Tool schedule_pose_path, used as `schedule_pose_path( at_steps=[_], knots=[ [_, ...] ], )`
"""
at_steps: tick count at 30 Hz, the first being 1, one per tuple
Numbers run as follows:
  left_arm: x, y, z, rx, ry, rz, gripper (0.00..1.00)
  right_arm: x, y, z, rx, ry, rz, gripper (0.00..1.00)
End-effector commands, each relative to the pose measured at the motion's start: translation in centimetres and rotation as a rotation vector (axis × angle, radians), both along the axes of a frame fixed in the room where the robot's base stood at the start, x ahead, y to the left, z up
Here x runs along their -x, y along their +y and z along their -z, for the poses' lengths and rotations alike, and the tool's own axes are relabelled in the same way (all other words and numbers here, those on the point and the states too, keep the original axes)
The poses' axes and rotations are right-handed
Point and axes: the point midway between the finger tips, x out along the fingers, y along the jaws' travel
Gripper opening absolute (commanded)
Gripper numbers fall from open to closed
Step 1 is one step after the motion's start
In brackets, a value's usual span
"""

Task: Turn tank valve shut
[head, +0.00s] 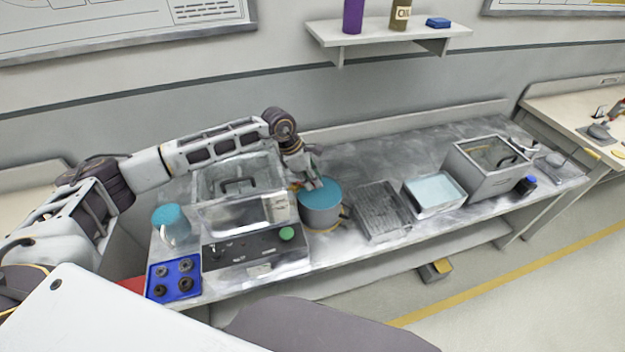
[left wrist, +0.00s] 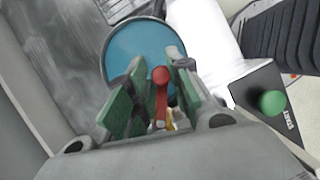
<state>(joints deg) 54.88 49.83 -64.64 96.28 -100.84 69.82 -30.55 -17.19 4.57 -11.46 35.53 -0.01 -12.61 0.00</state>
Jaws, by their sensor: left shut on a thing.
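The clear-walled tank (head: 240,205) with a lid handle stands at the left of the metal bench. Its valve has a red lever with a round knob (left wrist: 160,76), seen in the left wrist view between my left gripper's green-padded fingers. My left gripper (head: 314,182) is beside the tank's right side, above the near pot, and is shut on the red lever. It also shows in the left wrist view (left wrist: 156,66). A grey pot of blue liquid (head: 321,194) stands under it. The gripper hides the valve in the head view. My right gripper is not in view.
A control box with a green button (head: 287,233) sits in front of the tank. A beaker of blue liquid (head: 171,222) and a blue tray of rings (head: 174,278) stand left.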

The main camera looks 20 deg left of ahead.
Motion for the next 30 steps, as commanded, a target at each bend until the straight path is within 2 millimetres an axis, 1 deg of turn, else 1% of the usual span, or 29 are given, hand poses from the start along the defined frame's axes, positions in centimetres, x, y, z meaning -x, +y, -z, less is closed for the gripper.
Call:
schedule_pose_path(
  at_steps=[1,8,9,12,13,23,30],
  knots=[
    [0.4,0.0,0.3,-0.001,0.012,0.002,0.00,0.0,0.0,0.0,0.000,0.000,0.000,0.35],
    [0.4,0.0,0.3,-0.002,0.014,0.001,0.00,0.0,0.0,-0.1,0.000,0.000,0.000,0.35],
    [0.4,0.0,0.3,-0.003,0.013,0.001,0.26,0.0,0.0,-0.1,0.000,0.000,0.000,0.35],
    [0.3,0.0,0.2,-0.002,0.011,0.000,0.39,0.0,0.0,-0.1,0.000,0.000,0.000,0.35],
    [0.3,0.0,0.2,-0.002,0.010,0.000,0.40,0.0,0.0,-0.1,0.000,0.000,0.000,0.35],
    [0.1,0.0,0.0,-0.001,0.005,0.000,0.40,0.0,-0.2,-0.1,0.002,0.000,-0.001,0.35],
    [0.3,0.5,-1.0,-0.002,0.004,-0.001,0.40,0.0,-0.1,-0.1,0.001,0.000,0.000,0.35]
  ],
)
